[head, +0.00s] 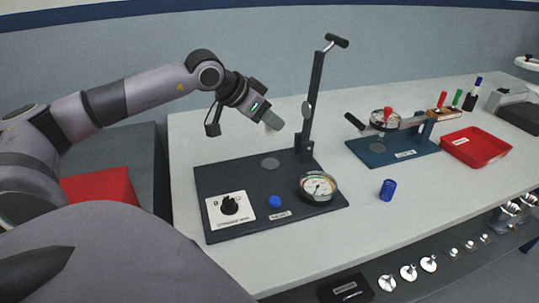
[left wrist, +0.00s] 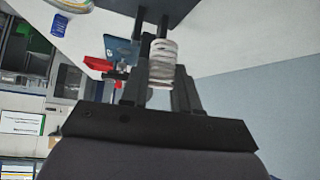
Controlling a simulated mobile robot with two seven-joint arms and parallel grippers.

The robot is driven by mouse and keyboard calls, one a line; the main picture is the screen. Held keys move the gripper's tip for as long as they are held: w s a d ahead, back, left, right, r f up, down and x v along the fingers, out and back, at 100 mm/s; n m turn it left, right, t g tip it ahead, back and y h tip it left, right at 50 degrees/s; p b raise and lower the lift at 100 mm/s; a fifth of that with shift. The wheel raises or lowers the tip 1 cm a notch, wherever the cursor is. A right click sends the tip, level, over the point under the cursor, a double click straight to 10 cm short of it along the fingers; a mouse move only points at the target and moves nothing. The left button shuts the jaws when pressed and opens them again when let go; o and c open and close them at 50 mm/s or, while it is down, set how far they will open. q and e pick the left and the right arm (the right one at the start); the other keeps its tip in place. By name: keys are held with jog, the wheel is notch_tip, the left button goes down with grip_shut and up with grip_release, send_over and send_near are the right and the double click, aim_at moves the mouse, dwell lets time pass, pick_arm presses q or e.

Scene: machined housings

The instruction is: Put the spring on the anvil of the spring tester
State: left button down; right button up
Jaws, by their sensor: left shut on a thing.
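The spring tester (head: 222,178) has a dark base plate on the table, an upright column with a lever at its top, a dial gauge (head: 318,187), a black knob on a white panel and a blue button. Its anvil, a flat round grey disc (head: 270,163), is bare. My left gripper (head: 271,124) is above the disc, apart from it. It is shut on the spring (left wrist: 163,62), a pale coil held between the fingers (left wrist: 160,92) in the left wrist view. In the head view the spring is mostly hidden. My right gripper is out of view.
A blue-based gauge fixture (head: 370,155) stands to the right, with a red tray (head: 476,147) beyond it. A blue cylinder (head: 388,190) stands right of the tester. The tester's column (head: 314,95) rises close beside my gripper. Table space in front is clear.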

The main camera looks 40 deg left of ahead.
pick_arm(q)
notch_tip(320, 180, down, 5)
jog(key=shift+f, duration=0.15)
notch_tip(320, 180, down, 4)
jog(key=shift+r, duration=0.15)
jog(key=c, duration=0.8)
grip_release()
